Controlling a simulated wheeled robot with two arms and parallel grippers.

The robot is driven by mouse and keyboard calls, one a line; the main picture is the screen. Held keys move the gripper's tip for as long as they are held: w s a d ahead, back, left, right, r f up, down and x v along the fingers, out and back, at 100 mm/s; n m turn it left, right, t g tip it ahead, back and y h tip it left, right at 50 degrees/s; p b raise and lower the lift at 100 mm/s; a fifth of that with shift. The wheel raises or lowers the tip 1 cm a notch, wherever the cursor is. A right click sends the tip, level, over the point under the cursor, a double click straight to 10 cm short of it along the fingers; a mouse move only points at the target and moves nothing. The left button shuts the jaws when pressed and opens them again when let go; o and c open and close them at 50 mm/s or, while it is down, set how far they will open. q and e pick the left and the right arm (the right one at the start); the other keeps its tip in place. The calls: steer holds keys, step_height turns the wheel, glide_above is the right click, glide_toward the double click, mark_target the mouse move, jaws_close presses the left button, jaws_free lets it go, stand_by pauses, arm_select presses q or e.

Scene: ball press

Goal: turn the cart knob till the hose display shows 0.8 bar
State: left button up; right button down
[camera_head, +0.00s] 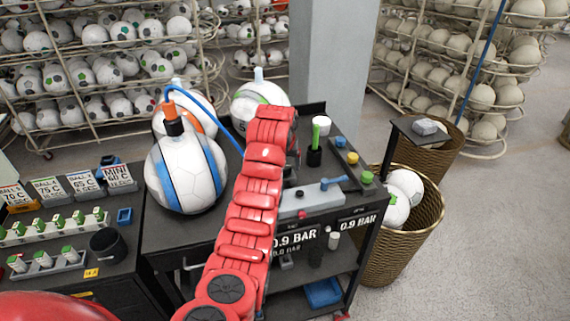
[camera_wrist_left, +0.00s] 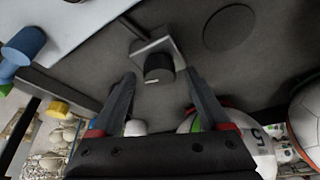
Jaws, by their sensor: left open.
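The black cart (camera_head: 180,232) stands in the middle of the head view. Its front carries a reading of 0.9 BAR (camera_head: 293,240) and a second 0.9 BAR reading (camera_head: 357,221) to the right. In the left wrist view, a black knob (camera_wrist_left: 158,68) with a white mark sits against a small grey block. My left gripper (camera_wrist_left: 160,102) is open, its two fingers pointing toward the knob from either side. I cannot tell whether they touch it. In the head view my red arm hides this gripper and the knob. My right gripper is not in view.
A blue-and-white ball (camera_head: 187,172) with a blue hose (camera_head: 212,117) stands on the cart. A grey box with a blue lever (camera_head: 325,185) lies right of my arm. Baskets (camera_head: 398,250) stand at right; a black table with bottles (camera_head: 70,245) is at left.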

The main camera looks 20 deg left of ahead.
arm_select(q)
steer(key=shift+s+r, duration=0.1)
steer(key=shift+r, duration=0.15)
steer(key=v, duration=1.7)
steer(key=shift+p, duration=0.4)
steer(key=shift+f, duration=0.1)
